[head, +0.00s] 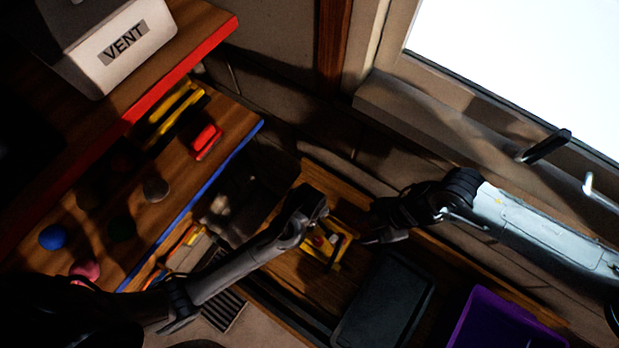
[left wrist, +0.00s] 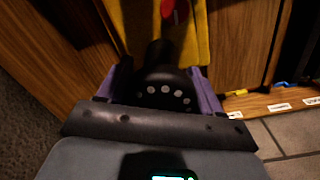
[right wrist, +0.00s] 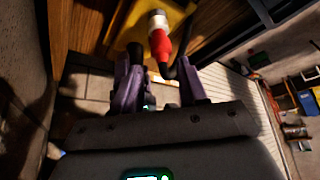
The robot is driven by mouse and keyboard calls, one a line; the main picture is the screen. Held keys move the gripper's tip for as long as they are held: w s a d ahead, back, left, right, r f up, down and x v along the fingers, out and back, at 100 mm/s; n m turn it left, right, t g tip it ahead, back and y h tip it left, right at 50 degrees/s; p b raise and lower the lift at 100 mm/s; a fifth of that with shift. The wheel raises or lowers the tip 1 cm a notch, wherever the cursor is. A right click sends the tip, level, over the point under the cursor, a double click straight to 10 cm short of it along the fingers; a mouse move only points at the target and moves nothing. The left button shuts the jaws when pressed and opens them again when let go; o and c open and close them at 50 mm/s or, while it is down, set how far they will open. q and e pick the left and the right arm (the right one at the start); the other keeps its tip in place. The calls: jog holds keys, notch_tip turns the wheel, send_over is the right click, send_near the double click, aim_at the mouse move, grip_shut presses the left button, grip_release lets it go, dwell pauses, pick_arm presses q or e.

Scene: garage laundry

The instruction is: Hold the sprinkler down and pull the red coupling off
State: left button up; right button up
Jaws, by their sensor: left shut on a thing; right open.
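The yellow sprinkler (head: 337,256) lies on the wooden bench, with the red coupling (head: 319,241) on it. My left gripper (head: 318,219) reaches over the sprinkler. In the left wrist view, its fingers are shut on the sprinkler's black part (left wrist: 160,80), in front of the yellow frame (left wrist: 195,35). My right gripper (head: 372,233) is open just right of the sprinkler. In the right wrist view, the red coupling (right wrist: 160,45) shows just beyond its open fingers, with a pale collar above and a black hose beside it. I cannot tell whether the coupling touches the fingers.
A dark tray (head: 385,305) and a purple bin (head: 495,322) are right of the sprinkler. A wooden shelf with a blue edge (head: 195,205) holds several balls and a red object (head: 206,141) at left. The wall and window sill (head: 440,115) are behind my right arm.

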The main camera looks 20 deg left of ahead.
jog(key=o, duration=0.3)
jog(key=w+a+r+m+t+y, duration=0.1)
jog(key=w+r+t+y, duration=0.15)
jog(key=r, duration=0.35)
jog(key=w+a+r+m+t+y, duration=0.1)
jog(key=a+r+y, duration=0.1)
jog(key=r+y, duration=0.3)
jog(key=a+r+t+y, duration=0.6)
jog(key=a+r+y, duration=0.4)
jog(key=a+r, duration=0.45)
jog(key=d+f+m+t+h, duration=1.45)
jog(key=f+m+h, duration=0.25)
jog(key=m+h, duration=0.15)
jog(key=s+d+f+m+g+h, duration=0.2)
jog(key=s+d+f+m+g, duration=0.1)
jog(key=s+f, duration=0.3)
jog(key=s+a+f+m+g+h, duration=0.2)
jog(key=s+a+f, duration=0.3)
jog(key=s+f, duration=0.5)
jog(key=shift+r+x, duration=0.15)
jog(key=shift+x, duration=2.15)
jog(key=shift+r+x, duration=0.1)
jog(key=shift+x, duration=2.25)
